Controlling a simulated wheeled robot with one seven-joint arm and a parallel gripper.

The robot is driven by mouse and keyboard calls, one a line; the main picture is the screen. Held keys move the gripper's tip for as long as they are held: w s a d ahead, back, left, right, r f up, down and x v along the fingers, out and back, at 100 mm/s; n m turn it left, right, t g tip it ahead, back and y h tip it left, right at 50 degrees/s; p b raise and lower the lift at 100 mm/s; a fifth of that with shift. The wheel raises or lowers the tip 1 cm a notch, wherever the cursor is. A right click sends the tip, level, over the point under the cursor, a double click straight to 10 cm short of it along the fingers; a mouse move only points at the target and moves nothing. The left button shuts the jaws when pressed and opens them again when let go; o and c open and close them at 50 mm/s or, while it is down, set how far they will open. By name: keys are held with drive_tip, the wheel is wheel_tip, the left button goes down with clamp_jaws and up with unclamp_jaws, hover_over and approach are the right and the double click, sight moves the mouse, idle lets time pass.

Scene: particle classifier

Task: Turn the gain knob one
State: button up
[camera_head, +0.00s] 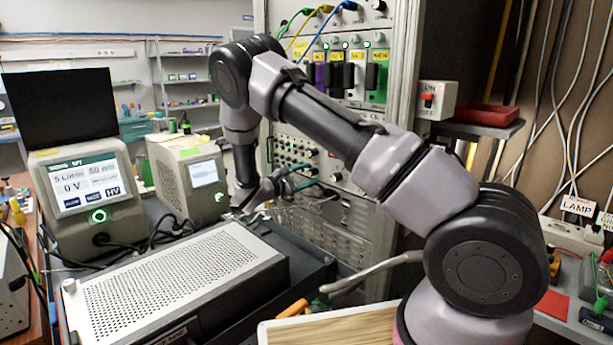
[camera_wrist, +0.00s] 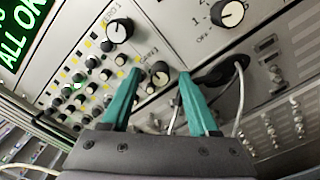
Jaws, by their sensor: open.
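In the wrist view a black knob with a pale cap (camera_wrist: 159,74) sits on the grey panel, framed between the teal fingers of my gripper (camera_wrist: 159,72). A second, similar black knob (camera_wrist: 119,31) sits up and to the left. In the head view my gripper (camera_head: 305,178) points at the rack's front, and the knobs there are too small to tell apart.
A larger dial (camera_wrist: 230,14) with printed numbers is at the upper right of the wrist view. Rows of small knobs (camera_wrist: 85,80) fill the left. A cable (camera_wrist: 240,95) hangs close to the right finger. A perforated metal box (camera_head: 165,280) stands before the rack.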

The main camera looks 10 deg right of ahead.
clamp_jaws()
drive_tip(key=shift+n, duration=0.4)
drive_tip(key=n, duration=0.5)
drive_tip(key=shift+n, duration=0.4)
drive_tip(key=n, duration=0.6)
drive_tip(key=shift+n, duration=0.4)
unclamp_jaws()
